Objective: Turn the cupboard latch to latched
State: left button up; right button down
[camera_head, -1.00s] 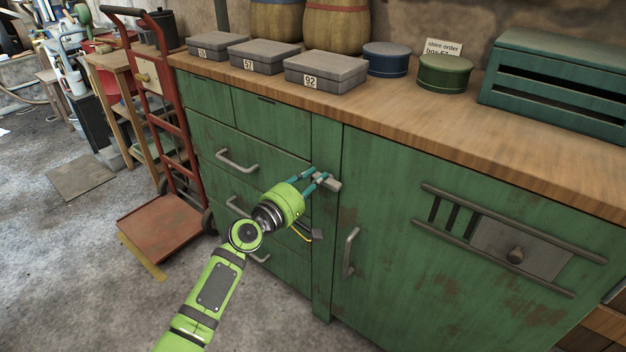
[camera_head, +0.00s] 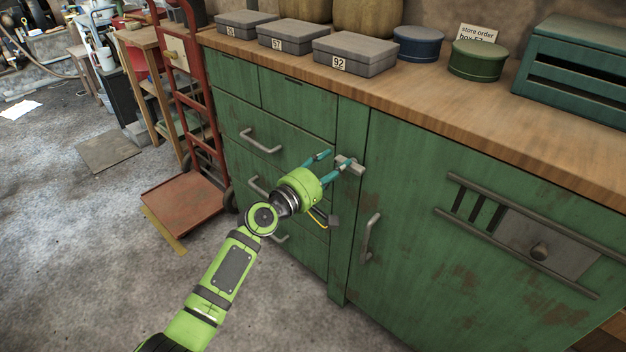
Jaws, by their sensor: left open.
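The cupboard latch (camera_head: 350,166) is a small grey metal piece on the narrow green post, at the upper left edge of the cupboard door (camera_head: 420,200). It lies about level, tilted slightly down to the right. My left gripper (camera_head: 331,160) is open, with its teal fingers spread. One fingertip is at the latch and seems to overlap its left part; I cannot tell whether they touch. The other finger is left of the latch, in front of the drawers. The door looks closed. My right gripper is not in view.
Drawers with bar handles (camera_head: 260,142) are left of the post. The door has a grey handle (camera_head: 371,238) and a sliding panel (camera_head: 535,245). Grey boxes (camera_head: 356,55) and round tins stand on the wooden top. A red hand truck (camera_head: 187,205) stands at the left.

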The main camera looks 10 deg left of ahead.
pick_arm(q)
jog(key=v, duration=1)
jog(key=shift+s+a, duration=0.15)
jog(key=shift+s, duration=0.1)
